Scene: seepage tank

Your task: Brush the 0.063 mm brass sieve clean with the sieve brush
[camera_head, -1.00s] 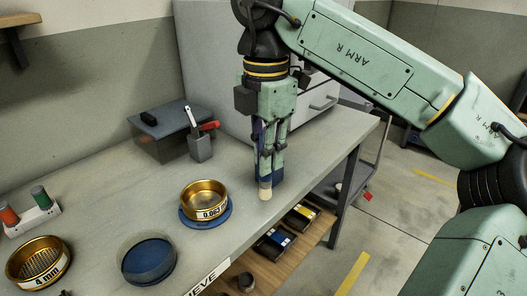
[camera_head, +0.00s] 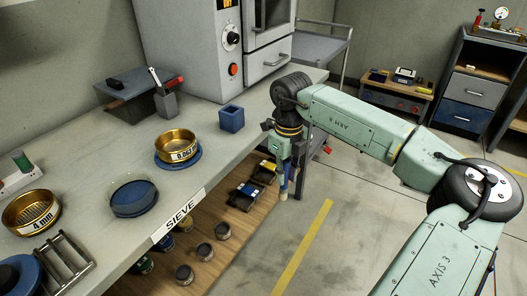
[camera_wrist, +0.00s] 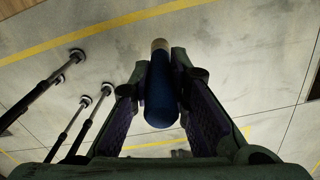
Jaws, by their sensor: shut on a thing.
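The brass sieve (camera_head: 176,150), with a white label that seems to read 0.063, sits upright on a round blue base (camera_head: 182,166) on the bench. My gripper (camera_head: 291,172) is right of it, past the bench's front edge and over the floor. It is shut on the sieve brush (camera_head: 283,190), whose pale tip points down. In the wrist view the brush (camera_wrist: 161,92) has a dark blue handle and a cream end, between the two fingers (camera_wrist: 160,72). The brush is well apart from the sieve. The sieve's mesh cannot be made out.
An open blue square holder (camera_head: 231,120) stands on the bench between sieve and gripper. A clear-sided blue dish (camera_head: 134,198) and a 4 mm sieve (camera_head: 31,212) are at left. A grey oven-like cabinet (camera_head: 190,50) stands behind. Jars and boxes fill the lower shelf (camera_head: 230,240).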

